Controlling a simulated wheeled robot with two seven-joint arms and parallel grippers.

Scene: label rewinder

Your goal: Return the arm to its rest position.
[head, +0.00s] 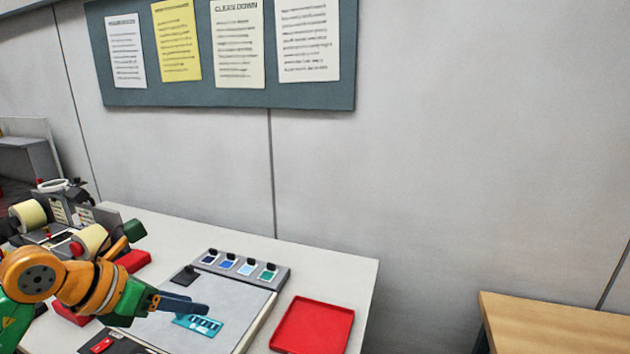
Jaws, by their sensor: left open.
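My left arm comes in from the left, orange and green, over the white table (345,262). My left gripper (205,308) is open, with its dark fingers above the grey board (240,305). A teal card with dark marks (199,325) lies on the board just below the fingertips, and the fingers hide part of its surroundings. I cannot tell whether the fingers touch it; nothing shows held between them. My right gripper is not in view.
The label rewinder with cream rolls (90,238) stands left, close behind my arm. A strip of coloured swatches (240,268) lies behind the board. A red tray (313,325) sits right of it. A wooden table (550,325) stands at far right. A notice board (225,97) hangs on the wall.

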